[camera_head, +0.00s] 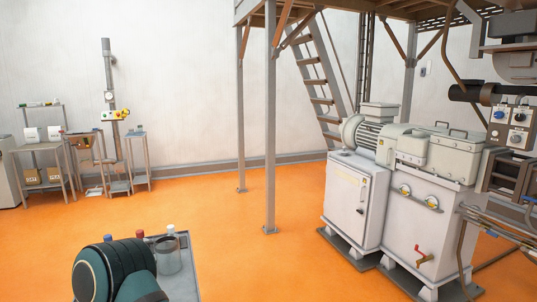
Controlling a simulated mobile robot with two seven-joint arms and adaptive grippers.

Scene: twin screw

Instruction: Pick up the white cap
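A small white cap (171,229) shows at the bottom left of the head view, just behind a clear jar-like container (168,259). What it sits on is mostly hidden by the container. A red cap (140,234) and a blue cap (107,238) show to its left, behind a dark teal rounded part of my arm. That arm part covers the near left of this spot. Neither of my grippers is in view.
The container stands on a grey tray-like surface (182,287). Large white machinery (430,225) stands at right, beside a steel post (270,130) and stairs (318,85). Small tables (138,150) line the far left wall. The orange floor between is clear.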

